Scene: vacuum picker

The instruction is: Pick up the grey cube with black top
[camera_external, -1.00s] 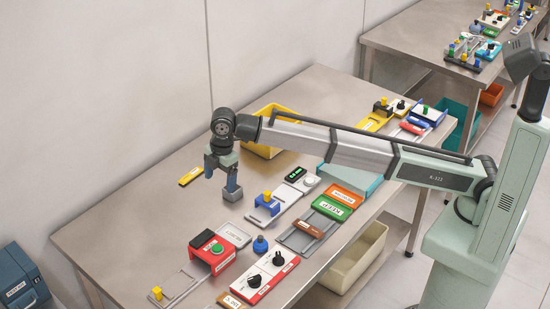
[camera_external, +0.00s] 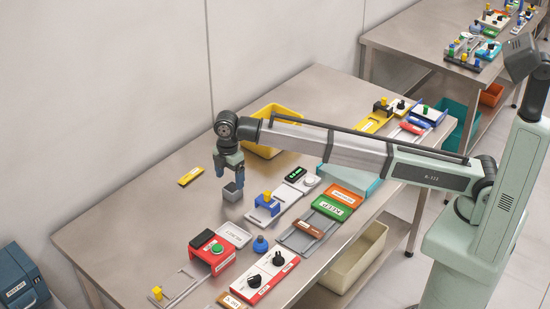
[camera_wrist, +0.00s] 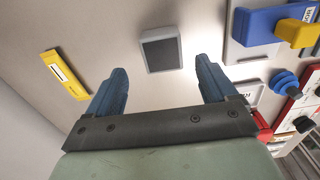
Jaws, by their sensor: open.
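The grey cube with black top (camera_external: 232,193) stands on the steel table, below my gripper (camera_external: 230,174) in the external view. In the wrist view the cube (camera_wrist: 161,50) shows its black top with a grey rim. It lies ahead of the gap between my two blue fingers (camera_wrist: 162,72), roughly centred between them. My gripper is open and holds nothing. The fingers partly overlap the cube's upper edge in the external view, and I see no clear contact.
A yellow piece (camera_external: 190,176) lies to the left of the cube. A blue block with a yellow knob (camera_external: 266,201) stands close on the right. A red box with a green button (camera_external: 213,252) is nearer the front. A yellow bin (camera_external: 262,149) stands behind.

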